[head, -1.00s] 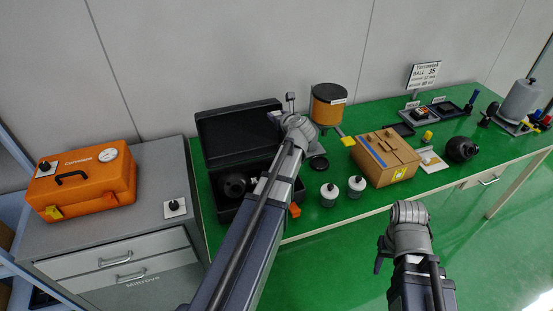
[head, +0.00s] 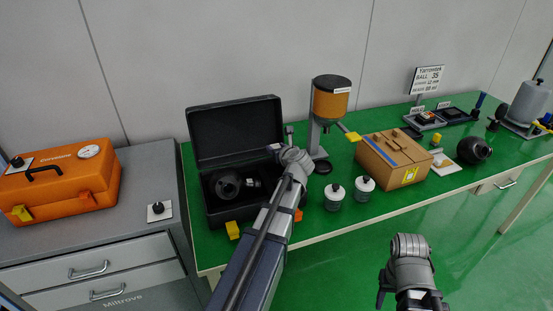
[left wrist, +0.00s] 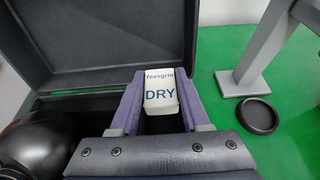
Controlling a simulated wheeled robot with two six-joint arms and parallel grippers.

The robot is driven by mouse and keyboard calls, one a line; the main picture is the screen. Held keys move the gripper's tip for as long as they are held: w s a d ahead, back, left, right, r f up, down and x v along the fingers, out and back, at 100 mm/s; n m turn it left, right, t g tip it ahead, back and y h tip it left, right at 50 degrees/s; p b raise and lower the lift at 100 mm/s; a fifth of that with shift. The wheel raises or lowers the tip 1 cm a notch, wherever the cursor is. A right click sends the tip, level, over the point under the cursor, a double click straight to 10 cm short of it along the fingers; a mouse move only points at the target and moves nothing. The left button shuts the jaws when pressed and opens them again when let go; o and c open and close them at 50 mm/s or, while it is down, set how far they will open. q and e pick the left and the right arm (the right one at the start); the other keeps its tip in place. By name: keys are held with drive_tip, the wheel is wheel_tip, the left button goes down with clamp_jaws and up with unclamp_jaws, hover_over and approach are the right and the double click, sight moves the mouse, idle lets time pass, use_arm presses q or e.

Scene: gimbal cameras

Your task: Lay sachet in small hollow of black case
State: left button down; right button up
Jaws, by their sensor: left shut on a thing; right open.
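The black case (head: 236,128) stands open on the green table, its lid raised at the back. A dark ball-shaped gimbal camera (head: 228,186) lies in its left part and also shows in the left wrist view (left wrist: 42,148). My left gripper (left wrist: 160,95) is shut on a white sachet (left wrist: 161,95) marked "DRY", held over the right part of the case. In the head view my left gripper (head: 293,158) hides the sachet and the case's right side. The small hollow is not clearly seen. My right gripper (head: 405,290) is open, low in front of the table, with its fingers mostly hidden.
An orange-topped dispenser on a grey stand (head: 331,100) is right of the case, with a black round lid (left wrist: 257,115) by its foot.

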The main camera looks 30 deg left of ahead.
use_arm(q)
drive_tip(key=shift+f, duration=0.15)
use_arm(e)
drive_tip(key=shift+f, duration=0.15)
use_arm(q)
drive_tip(key=shift+f, duration=0.1)
wheel_tip(320, 180, down, 6)
drive_tip(key=b, duration=0.6)
drive_tip(key=shift+f, duration=0.2)
use_arm(e)
wheel_tip(320, 180, down, 6)
drive_tip(key=shift+f, duration=0.25)
use_arm(q)
drive_tip(key=shift+c, duration=1.5)
unclamp_jaws()
drive_tip(key=shift+r, duration=0.1)
drive_tip(key=p+v, duration=0.3)
drive_tip(key=v, duration=0.5)
use_arm(e)
wheel_tip(320, 180, up, 3)
